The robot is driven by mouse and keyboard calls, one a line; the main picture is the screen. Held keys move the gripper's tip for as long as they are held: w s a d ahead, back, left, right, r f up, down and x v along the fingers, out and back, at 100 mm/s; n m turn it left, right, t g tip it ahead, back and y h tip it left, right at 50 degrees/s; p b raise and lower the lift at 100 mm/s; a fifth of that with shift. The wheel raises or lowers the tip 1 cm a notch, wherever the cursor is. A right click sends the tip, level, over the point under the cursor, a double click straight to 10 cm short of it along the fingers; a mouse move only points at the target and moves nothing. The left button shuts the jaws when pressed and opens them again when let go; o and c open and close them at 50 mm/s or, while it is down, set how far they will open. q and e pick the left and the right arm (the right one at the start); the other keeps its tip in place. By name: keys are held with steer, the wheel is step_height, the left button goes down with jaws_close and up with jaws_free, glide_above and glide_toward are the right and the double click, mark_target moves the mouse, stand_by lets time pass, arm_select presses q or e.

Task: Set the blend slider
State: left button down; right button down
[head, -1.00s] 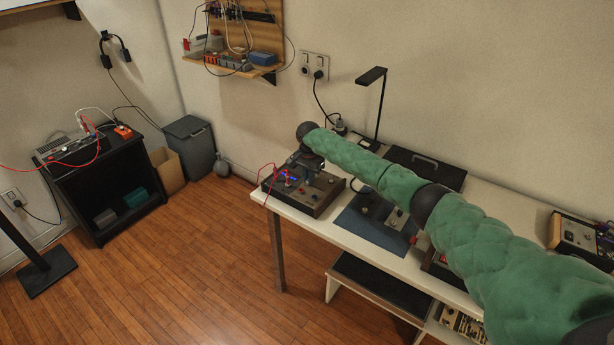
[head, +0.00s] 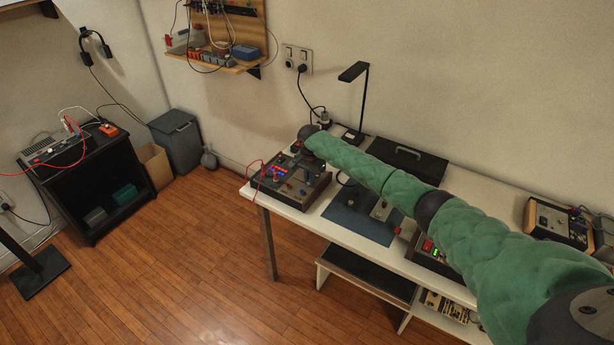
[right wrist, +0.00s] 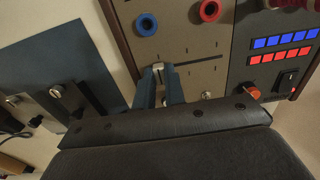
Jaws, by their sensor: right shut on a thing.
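The grey control box (head: 318,190) with dark sides stands at the left end of the white table. Its panel fills the upper right wrist view (right wrist: 205,50), with a slot line and tick marks across it. A small pale slider cap (right wrist: 158,67) sits near the slot's left end. My right gripper (right wrist: 159,72) is shut on this cap, one finger on each side. In the head view my right gripper (head: 310,157) is small and dark over the box, partly hidden by the wrist. No label is readable. My left gripper is not in view.
A blue mat (head: 345,215) lies beside the box. A desk lamp (head: 365,90) stands behind.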

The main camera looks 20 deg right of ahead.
steer(key=shift+s+f, duration=0.1)
steer(key=shift+s, duration=0.05)
steer(key=c, duration=1.4)
jaws_free()
steer(key=shift+d, duration=0.1)
steer(key=shift+c, duration=0.2)
